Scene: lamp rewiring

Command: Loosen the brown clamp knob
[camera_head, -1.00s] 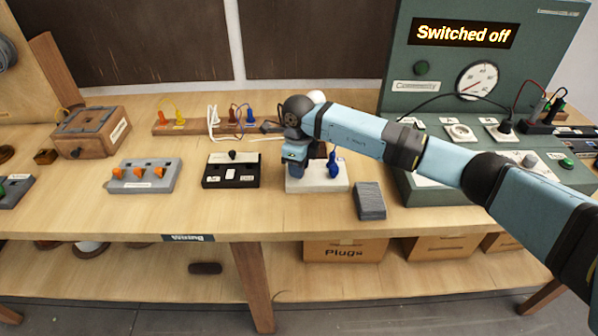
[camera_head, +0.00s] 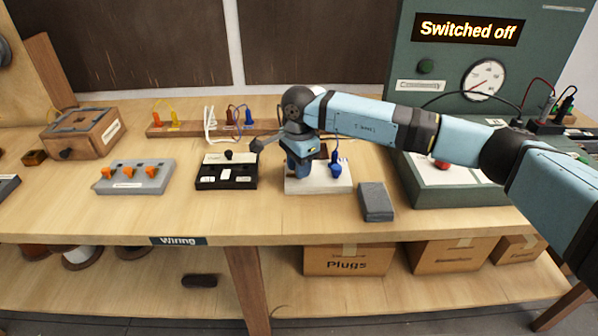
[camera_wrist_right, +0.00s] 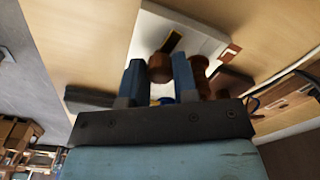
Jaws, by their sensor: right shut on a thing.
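My right gripper (camera_head: 303,174) points down at the left part of the white base (camera_head: 325,185) on the bench. In the right wrist view its two blue fingers (camera_wrist_right: 158,66) are shut on a brown round knob (camera_wrist_right: 160,70), which sits between them. Another brown round part (camera_wrist_right: 199,72) shows just beyond the right finger. The white base (camera_wrist_right: 210,42) lies behind them and carries a dark slot. In the head view the brown knob is hidden by my gripper. A blue piece (camera_head: 336,169) stands on the base, right of the gripper. My left gripper is out of view.
A grey block (camera_head: 375,202) lies right of the base, and a black switch box (camera_head: 226,172) stands to its left. A grey box with orange switches (camera_head: 134,177) is farther left. The green tester panel (camera_head: 455,196) is at the right. The bench front is clear.

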